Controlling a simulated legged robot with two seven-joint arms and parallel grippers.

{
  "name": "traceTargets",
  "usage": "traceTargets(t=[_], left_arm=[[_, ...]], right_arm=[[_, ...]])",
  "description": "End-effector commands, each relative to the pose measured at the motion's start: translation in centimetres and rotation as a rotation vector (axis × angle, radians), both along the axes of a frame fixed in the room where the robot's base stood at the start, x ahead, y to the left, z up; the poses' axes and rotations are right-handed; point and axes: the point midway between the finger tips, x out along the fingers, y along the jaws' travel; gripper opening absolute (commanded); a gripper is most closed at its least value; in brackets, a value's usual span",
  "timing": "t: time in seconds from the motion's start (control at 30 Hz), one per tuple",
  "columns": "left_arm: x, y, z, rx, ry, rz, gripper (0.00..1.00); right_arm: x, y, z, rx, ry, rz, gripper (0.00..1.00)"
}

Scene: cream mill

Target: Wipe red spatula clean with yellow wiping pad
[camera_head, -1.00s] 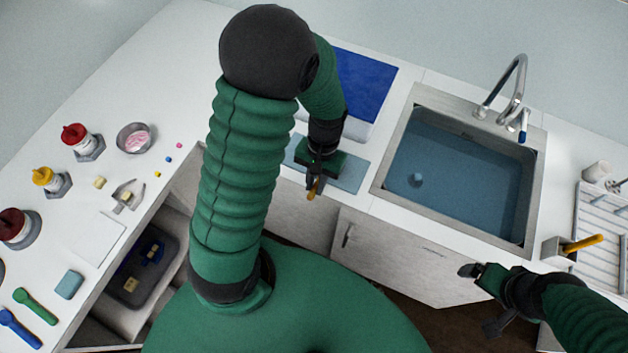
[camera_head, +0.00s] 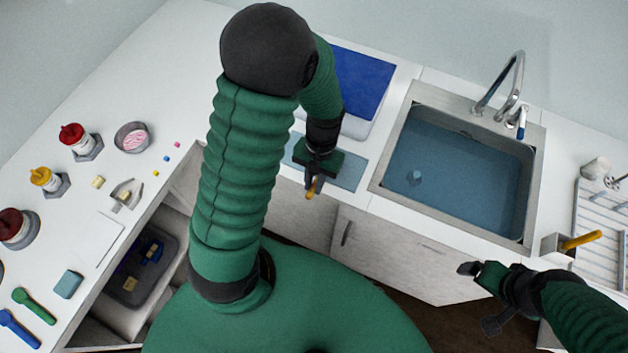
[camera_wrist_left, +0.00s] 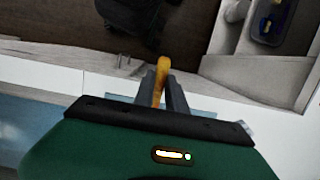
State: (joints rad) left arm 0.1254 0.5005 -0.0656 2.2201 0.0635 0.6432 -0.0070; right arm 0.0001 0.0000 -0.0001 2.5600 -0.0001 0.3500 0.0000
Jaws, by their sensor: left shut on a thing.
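My left gripper (camera_head: 311,181) is over the front edge of the counter, at a blue-grey mat (camera_head: 350,173). It is shut on an orange-yellow handle-like piece (camera_head: 311,188), which also shows between the fingers in the left wrist view (camera_wrist_left: 161,68). The rest of this piece is hidden. I cannot make out a red spatula or a clear yellow wiping pad. A green utensil (camera_head: 36,308) and a blue one (camera_head: 20,330) lie at the lower left, near a teal pad (camera_head: 68,284). My right gripper (camera_head: 468,269) is empty-looking in front of the sink cabinet; its jaws are unclear.
A water-filled sink (camera_head: 460,165) with a tap (camera_head: 515,85) is right of the left gripper. Behind the mat is a blue board (camera_head: 360,85). A holder with an orange handle (camera_head: 582,240) stands right.

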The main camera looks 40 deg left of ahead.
Motion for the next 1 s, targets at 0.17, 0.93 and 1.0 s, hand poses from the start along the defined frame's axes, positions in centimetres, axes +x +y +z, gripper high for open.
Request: traceTargets(t=[0.17, 0.93, 1.0], left_arm=[[0.0, 0.0, 0.0, 0.000, 0.000, 0.000, 0.00], [-1.5, -0.4, 0.1, 0.000, -0.001, 0.000, 0.00], [-1.3, -0.3, 0.0, 0.000, -0.001, 0.000, 0.00]], right_arm=[[0.0, 0.0, 0.2, 0.000, 0.000, 0.000, 0.92], [0.0, 0.0, 0.7, 0.000, 0.000, 0.000, 0.92], [0.0, 0.0, 0.8, 0.000, 0.000, 0.000, 0.92]])
